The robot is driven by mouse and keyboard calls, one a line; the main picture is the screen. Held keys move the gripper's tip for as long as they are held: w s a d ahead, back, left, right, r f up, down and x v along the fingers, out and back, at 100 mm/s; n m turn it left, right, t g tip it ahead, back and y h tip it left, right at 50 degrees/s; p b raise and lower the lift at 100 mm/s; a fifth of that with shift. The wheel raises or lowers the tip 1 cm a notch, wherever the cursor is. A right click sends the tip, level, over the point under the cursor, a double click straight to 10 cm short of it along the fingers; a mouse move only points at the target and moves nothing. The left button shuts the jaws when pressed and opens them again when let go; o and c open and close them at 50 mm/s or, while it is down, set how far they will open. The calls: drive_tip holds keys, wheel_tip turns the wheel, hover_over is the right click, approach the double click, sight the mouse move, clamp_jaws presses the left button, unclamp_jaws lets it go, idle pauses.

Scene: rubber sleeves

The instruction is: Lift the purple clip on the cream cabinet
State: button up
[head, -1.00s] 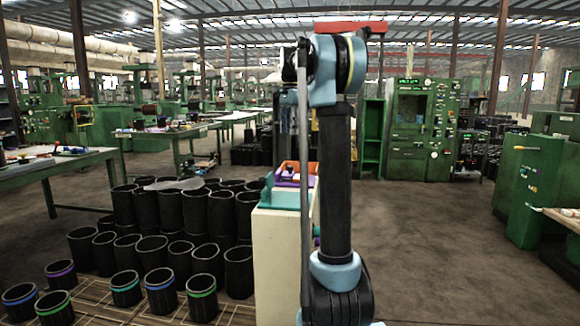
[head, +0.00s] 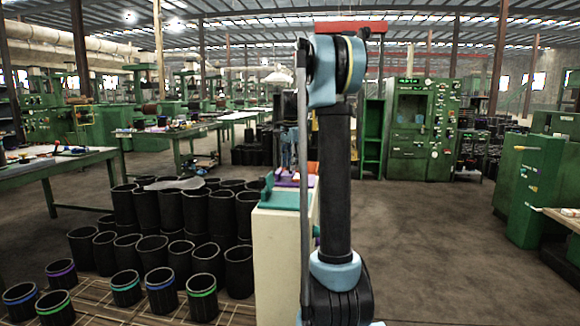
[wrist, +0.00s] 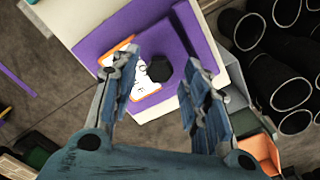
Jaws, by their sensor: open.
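The cream cabinet (head: 278,268) stands left of my arm in the head view. Its pale top edge (wrist: 203,14) shows in the wrist view. A broad purple piece (wrist: 125,36) lies on it, and a little purple shows in the head view (head: 287,181). I cannot tell whether this piece is the clip or something under it. A white card with orange edges (wrist: 146,88) and a small black block (wrist: 159,68) show over the purple. My gripper (wrist: 160,62) is open above them, its blue fingers either side of the black block, with nothing held.
Several black rubber sleeves (head: 170,213) crowd left of the cabinet; they also show at right in the wrist view (wrist: 291,88). An orange and green container (wrist: 258,147) is near the right finger. A purple strip (wrist: 18,79) lies at far left. The floor right of my arm is clear.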

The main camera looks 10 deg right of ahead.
drive_tip(key=shift+f, duration=0.2)
clamp_jaws()
drive_tip(key=shift+a+r, duration=0.1)
drive_tip(key=shift+a, duration=0.1)
drive_tip(key=h, duration=0.1)
drive_tip(key=a+g+h, duration=0.1)
drive_tip(key=h, duration=0.1)
drive_tip(key=a+r+h, duration=0.1)
drive_tip(key=shift+w, duration=0.4)
drive_tip(key=shift+w+a+r+g+h, duration=0.1)
drive_tip(key=shift+a+g+h, duration=0.2)
drive_tip(key=shift+h, duration=0.5)
drive_tip(key=shift+w+a+g+h, duration=0.1)
drive_tip(key=shift+a+g+h, duration=0.25)
drive_tip(key=shift+h, duration=0.45)
drive_tip(key=shift+w+a+r+g+h, duration=0.1)
drive_tip(key=shift+a+g+h, duration=0.2)
drive_tip(key=shift+h, duration=0.5)
